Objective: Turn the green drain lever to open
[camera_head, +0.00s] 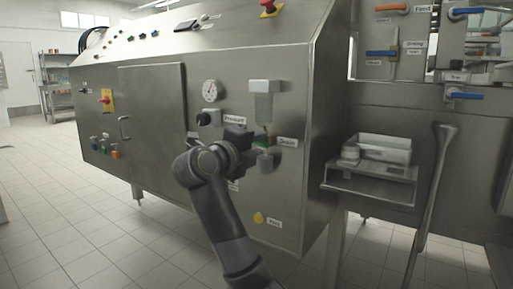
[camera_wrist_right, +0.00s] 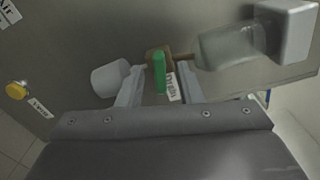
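The green drain lever (camera_wrist_right: 159,74) sits on a brass valve body (camera_wrist_right: 152,58) and lies crosswise to its short pipe. In the head view the lever (camera_head: 264,141) is small and partly hidden by my right gripper (camera_head: 258,140). In the right wrist view my right gripper (camera_wrist_right: 160,84) is open, with one finger on each side of the lever. A gap shows on both sides, and I cannot tell whether the fingertips reach past it in depth. The Drain label (camera_head: 287,142) is beside the valve. My left gripper is not in view.
A clear sight glass (camera_wrist_right: 228,47) and a grey block (camera_wrist_right: 287,30) adjoin the valve on one side, a pale cup-shaped outlet (camera_wrist_right: 110,78) on the other. A pressure gauge (camera_head: 210,91) and a yellow knob (camera_head: 258,218) are on the same panel. A small shelf (camera_head: 368,184) projects at right.

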